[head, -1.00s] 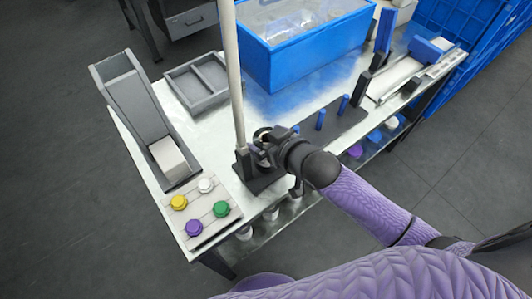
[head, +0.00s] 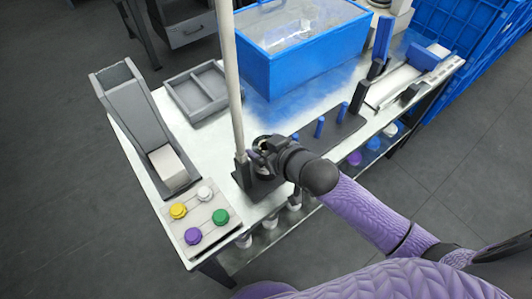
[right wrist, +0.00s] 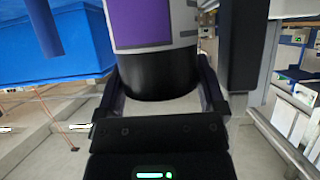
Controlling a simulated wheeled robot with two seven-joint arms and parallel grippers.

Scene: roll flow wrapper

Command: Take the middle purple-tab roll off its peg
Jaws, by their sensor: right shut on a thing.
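My right gripper (head: 264,150) is by the foot of the pale upright pole, over a dark base plate. In the right wrist view its fingers (right wrist: 163,88) are closed on both sides of a thick roll (right wrist: 150,78) with a black lower band. A purple patch (right wrist: 145,20) with a pale border shows on the roll above the band. The roll's top is cut off in that view. In the head view my gripper and wrist hide most of it, so I cannot tell whether it is clear of a peg. My left gripper is not in view.
The pole (head: 230,80) stands close beside my gripper. Blue pegs (head: 319,128) stand to its right. A blue bin (head: 305,62) is behind. A grey chute (head: 135,110), a tray (head: 197,88) and a board with coloured knobs (head: 206,222) are left. Several rolls (head: 354,158) sit on the lower shelf.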

